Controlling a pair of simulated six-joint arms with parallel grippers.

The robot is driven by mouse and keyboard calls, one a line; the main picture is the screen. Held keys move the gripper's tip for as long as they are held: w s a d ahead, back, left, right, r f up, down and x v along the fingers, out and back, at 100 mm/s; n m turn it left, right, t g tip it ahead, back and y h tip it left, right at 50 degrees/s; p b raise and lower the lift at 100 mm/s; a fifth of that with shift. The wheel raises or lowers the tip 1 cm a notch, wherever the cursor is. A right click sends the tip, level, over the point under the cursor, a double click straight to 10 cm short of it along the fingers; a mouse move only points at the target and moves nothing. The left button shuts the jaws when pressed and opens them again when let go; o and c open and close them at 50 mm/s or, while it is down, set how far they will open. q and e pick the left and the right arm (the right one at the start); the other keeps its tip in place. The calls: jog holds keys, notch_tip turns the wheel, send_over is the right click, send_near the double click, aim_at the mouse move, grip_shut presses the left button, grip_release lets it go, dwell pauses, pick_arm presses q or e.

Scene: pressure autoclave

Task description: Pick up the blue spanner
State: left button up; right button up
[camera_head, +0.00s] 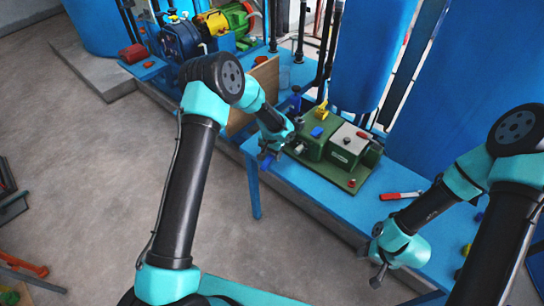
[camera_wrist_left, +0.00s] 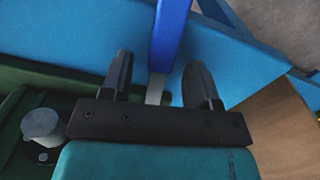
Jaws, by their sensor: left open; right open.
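The blue spanner shows in the left wrist view as a blue handle (camera_wrist_left: 171,32) with a grey metal part below it. It lies in the gap between the two fingers of my left gripper (camera_wrist_left: 160,75), with space visible on both sides. I cannot tell its exact depth relative to the fingertips. In the head view my left gripper (camera_head: 266,156) is open at the bench's near edge, beside the green machine; the arm hides most of the spanner there. My right gripper (camera_head: 370,258) is open and empty, in front of the bench at the lower right.
The blue bench (camera_head: 290,178) carries a green machine (camera_head: 342,152) and a red-handled tool (camera_head: 402,195). Large blue tanks (camera_head: 370,55) stand behind. A brown board (camera_head: 262,88) stands beside my left wrist. Grey floor (camera_head: 90,150) is open at the left.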

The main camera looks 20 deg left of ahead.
pick_arm(q)
jog(key=shift+f, duration=0.2)
dwell(0.3)
grip_shut()
dwell(0.3)
